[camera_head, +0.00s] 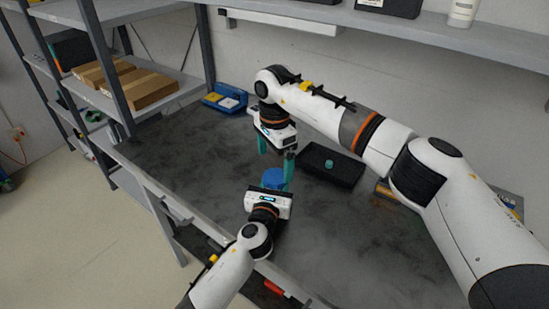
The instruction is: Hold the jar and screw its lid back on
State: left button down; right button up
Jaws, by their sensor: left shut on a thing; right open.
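A blue round thing (273,177), which looks like the jar or its lid, stands above the dark worktop near the middle. My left gripper (276,184) comes in from below and is shut on it; the gripper body hides its lower part. I cannot tell whether the blue part is the jar itself or a lid on it. My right gripper (276,157) points down from behind and above the blue thing. Its teal fingers are spread, with nothing visible between them.
A black tray (345,178) holding a small teal cylinder (329,163) lies to the right, under my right arm. A blue box (225,100) stands at the back left. Shelving with cardboard boxes (150,89) borders the left. The left worktop is clear.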

jog(key=shift+r, duration=0.1)
notch_tip(320, 180, up, 12)
dwell(0.5)
pick_arm(q)
jog(key=c, duration=0.7)
grip_release()
jog(key=v, duration=1.1)
jog(key=shift+f, duration=0.1)
jog(key=shift+s+a, duration=0.1)
jog(key=shift+s, duration=0.4)
pick_arm(e)
jog(key=shift+r, duration=0.1)
